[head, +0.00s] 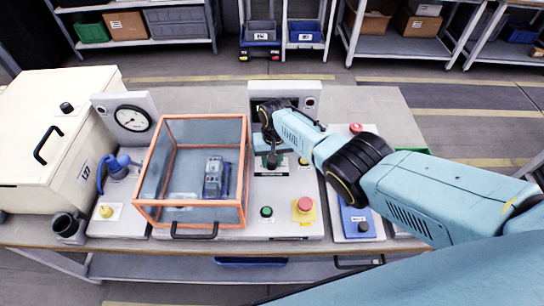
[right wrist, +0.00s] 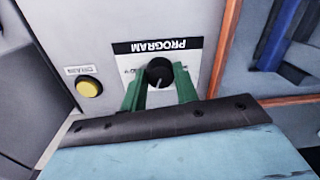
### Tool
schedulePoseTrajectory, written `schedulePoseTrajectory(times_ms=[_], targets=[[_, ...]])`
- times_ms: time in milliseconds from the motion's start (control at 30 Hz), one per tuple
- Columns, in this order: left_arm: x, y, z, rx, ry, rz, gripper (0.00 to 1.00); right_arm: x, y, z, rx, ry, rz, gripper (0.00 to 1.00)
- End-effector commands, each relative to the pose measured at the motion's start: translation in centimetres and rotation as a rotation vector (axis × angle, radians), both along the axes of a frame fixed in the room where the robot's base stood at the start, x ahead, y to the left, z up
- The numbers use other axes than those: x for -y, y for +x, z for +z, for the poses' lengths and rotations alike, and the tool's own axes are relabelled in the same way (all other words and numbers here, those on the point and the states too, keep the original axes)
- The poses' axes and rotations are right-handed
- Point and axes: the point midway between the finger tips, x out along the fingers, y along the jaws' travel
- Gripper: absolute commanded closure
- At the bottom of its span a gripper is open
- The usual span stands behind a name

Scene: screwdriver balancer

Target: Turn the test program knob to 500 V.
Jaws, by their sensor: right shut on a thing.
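The program knob (right wrist: 159,73) is black with a pale pointer line and sits on a white-and-black plate marked PROGRAM (right wrist: 158,47), upside down in the right wrist view. My right gripper (right wrist: 160,83) has its green fingers on both sides of the knob, shut on it. In the head view my right gripper (head: 272,157) reaches down to the panel, and the arm hides most of the knob. The voltage marks on the plate are too small or covered to read. My left gripper is not in view.
An orange-framed clear box (head: 247,190) stands just left of the gripper. A red emergency button (head: 304,205) and a green button (head: 266,212) are in front. A yellow button (right wrist: 89,87) is beside the knob. A cream cabinet (head: 40,130) stands far left.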

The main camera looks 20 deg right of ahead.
Motion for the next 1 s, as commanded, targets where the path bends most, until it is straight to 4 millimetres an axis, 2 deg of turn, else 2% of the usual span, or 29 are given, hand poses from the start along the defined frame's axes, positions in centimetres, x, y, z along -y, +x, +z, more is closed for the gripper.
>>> schedulePoseTrajectory(times_ms=[500,1000], targets=[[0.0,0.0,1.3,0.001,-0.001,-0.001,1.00,-0.1,0.0,0.1,0.001,0.001,-0.440,0.93],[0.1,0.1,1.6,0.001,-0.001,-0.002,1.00,-0.1,0.1,0.1,0.003,0.002,-0.611,0.93]])
